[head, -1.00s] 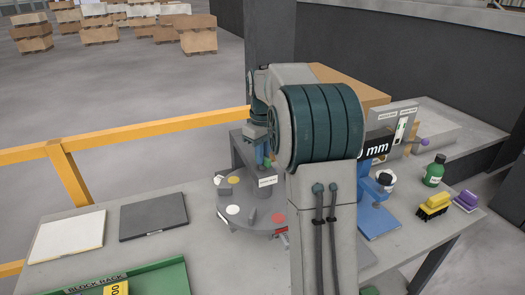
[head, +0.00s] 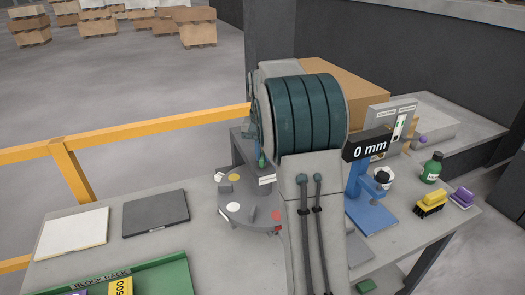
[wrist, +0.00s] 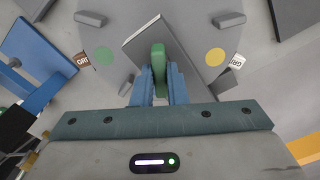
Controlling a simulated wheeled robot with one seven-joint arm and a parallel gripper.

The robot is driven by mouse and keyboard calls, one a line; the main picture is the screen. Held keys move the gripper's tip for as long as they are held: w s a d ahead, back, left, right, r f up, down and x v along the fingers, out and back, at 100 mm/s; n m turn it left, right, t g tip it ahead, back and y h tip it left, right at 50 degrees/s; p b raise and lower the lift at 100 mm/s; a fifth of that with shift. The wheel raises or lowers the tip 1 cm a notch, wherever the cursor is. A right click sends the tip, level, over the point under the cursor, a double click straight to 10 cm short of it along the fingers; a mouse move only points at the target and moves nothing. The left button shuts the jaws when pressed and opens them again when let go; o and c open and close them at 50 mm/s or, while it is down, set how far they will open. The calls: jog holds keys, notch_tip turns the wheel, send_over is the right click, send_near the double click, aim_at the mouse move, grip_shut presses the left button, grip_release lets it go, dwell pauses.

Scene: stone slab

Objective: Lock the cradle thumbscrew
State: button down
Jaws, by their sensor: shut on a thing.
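My gripper (wrist: 159,85) has two blue fingers, shut on an upright green piece (wrist: 158,56) in the wrist view. The piece is narrow and rounded on top; I cannot tell for sure whether it is the cradle thumbscrew. Below it is a grey rectangular block (wrist: 134,42) with a pale edge, over a round grey turntable (wrist: 195,8). In the head view the turntable (head: 250,219) stands on the bench with coloured dots, partly behind my arm. A small green bit (head: 262,160) shows there beside my arm; the fingers are mostly hidden.
A blue stand (head: 372,212) with a "0 mm" display (head: 370,146) is right of my arm. A green bottle (head: 432,168), a yellow brush-like block (head: 430,204) and a purple one (head: 461,199) stand further right. A green block rack (head: 150,277) is at the front left.

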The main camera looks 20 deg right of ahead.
jog(key=m+p, duration=0.1)
jog(key=m, duration=0.5)
jog(key=m+p, duration=0.1)
jog(key=m, duration=0.4)
jog(key=shift+m, duration=0.4)
dwell(0.3)
jog(key=c, duration=1.4)
grip_release()
jog(key=shift+c, duration=0.2)
notch_tip(320, 180, up, 14)
jog(key=shift+f, duration=0.1)
